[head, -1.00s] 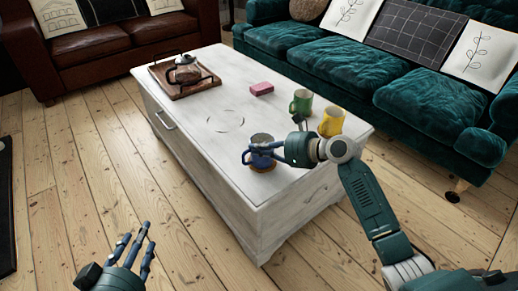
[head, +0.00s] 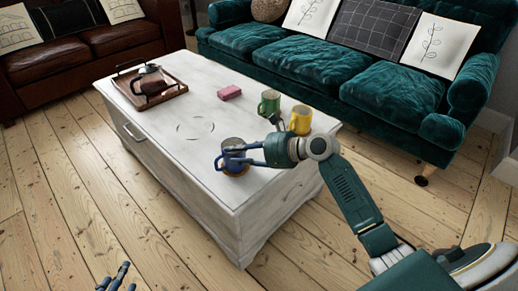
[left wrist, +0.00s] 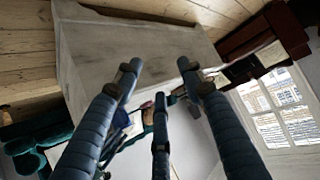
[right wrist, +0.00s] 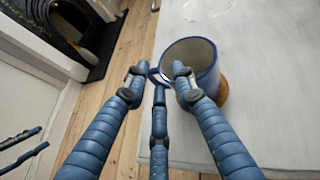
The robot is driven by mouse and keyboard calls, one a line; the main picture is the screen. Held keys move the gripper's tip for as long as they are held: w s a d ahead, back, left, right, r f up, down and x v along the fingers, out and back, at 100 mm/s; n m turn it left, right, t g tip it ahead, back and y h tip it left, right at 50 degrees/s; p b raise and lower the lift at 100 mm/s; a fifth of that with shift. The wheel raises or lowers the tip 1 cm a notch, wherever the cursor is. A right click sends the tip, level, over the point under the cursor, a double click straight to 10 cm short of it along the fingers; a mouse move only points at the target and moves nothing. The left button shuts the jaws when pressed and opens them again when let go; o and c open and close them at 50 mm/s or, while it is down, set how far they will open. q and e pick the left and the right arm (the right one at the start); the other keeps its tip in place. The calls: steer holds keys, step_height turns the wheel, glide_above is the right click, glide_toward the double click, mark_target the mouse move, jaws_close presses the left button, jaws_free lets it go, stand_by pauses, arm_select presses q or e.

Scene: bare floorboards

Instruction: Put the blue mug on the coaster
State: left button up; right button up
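The blue mug (head: 236,165) stands upright at the near corner of the white chest table; it also shows in the right wrist view (right wrist: 190,53). A round brown coaster (right wrist: 223,93) shows at its base, mostly hidden by the mug, which appears to stand on it. My right gripper (head: 226,157) is at the mug's handle side, and its fingers (right wrist: 158,76) are spread with the handle between them. Whether they touch the handle is unclear. My left gripper (head: 118,280) is low over the floor, partly cut off; its fingers (left wrist: 161,78) are spread and empty.
On the white table (head: 170,100) stand a green mug (head: 269,103), a yellow mug (head: 300,120), a pink block (head: 230,93) and a wooden tray (head: 172,93) with a kettle (head: 149,80). A teal sofa (head: 375,95) stands behind. The table's middle is clear.

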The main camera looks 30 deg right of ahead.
steer(key=p+v, duration=0.2)
steer(key=v, duration=0.7)
steer(key=s+a+f+n+g+h, duration=0.2)
steer(key=s+a+f+n, duration=0.2)
steer(key=s+f+n, duration=0.35)
steer(key=s+a+f+n+g+h, duration=0.1)
steer(key=s+a+f+n+g, duration=0.25)
steer(key=s+f+n, duration=0.4)
arm_select(q)
steer(key=s+a+f+g+y, duration=0.1)
steer(key=s+a+f+g, duration=0.1)
steer(key=s, duration=0.5)
steer(key=s+a+f+g, duration=0.2)
steer(key=s+f+g, duration=0.3)
steer(key=s, duration=0.2)
steer(key=shift+a+y, duration=0.25)
steer(key=shift+y, duration=0.15)
arm_select(e)
steer(key=s+n+g+h, duration=0.1)
steer(key=s+n+h, duration=0.4)
steer(key=s+n, duration=1)
steer(key=shift+d+f, duration=0.25)
steer(key=shift+f, duration=0.2)
arm_select(q)
steer(key=shift+p, duration=0.4)
